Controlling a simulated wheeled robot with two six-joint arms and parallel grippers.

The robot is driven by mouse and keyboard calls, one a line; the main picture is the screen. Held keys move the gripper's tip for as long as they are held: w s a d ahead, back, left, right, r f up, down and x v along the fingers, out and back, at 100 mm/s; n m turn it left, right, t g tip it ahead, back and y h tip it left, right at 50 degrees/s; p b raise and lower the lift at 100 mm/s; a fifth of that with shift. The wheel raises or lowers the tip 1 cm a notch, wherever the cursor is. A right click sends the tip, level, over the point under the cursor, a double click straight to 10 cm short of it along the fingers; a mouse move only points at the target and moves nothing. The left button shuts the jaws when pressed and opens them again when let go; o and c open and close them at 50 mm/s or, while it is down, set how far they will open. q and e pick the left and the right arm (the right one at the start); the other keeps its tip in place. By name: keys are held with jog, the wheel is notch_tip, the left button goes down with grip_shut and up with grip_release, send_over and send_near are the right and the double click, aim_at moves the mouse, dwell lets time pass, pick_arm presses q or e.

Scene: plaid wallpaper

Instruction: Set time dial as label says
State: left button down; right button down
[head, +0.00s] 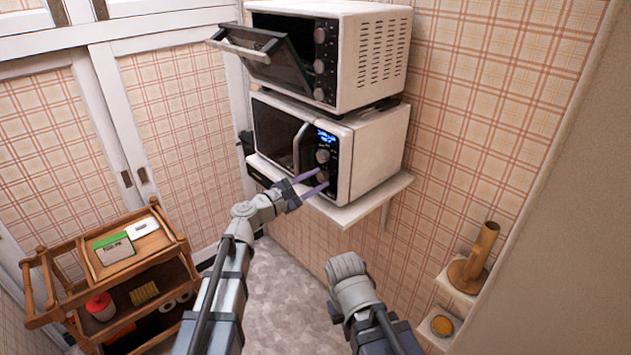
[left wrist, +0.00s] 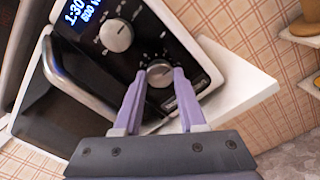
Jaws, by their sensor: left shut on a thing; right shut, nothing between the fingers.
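The microwave (head: 375,150) stands on a wall shelf with its door closed. Its blue display (left wrist: 78,12) reads 1:30, with a line like "800 W" below. An upper dial (left wrist: 116,35) and a lower dial (left wrist: 159,72) sit under it; I cannot tell which is the time dial. My left gripper (head: 320,180) is shut on the lower dial, its purple fingers at either side of it in the left wrist view (left wrist: 160,85). A green and white card (head: 114,248), its text too small to read, lies on the cart. My right arm's end is low at centre, fingers hidden.
A toaster oven (head: 375,55) with its door hanging open stands on the microwave. The wooden cart (head: 160,240) is at the lower left, the small wall shelves (head: 452,288) at the lower right. The floor between is clear.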

pick_arm(q)
jog(key=shift+n, duration=0.5)
jog(key=shift+c, duration=2.3)
grip_release()
jog(key=shift+s+a, duration=0.1)
jog(key=v, duration=0.7)
jog(key=shift+s+a, duration=0.2)
jog(key=shift+s, duration=0.05)
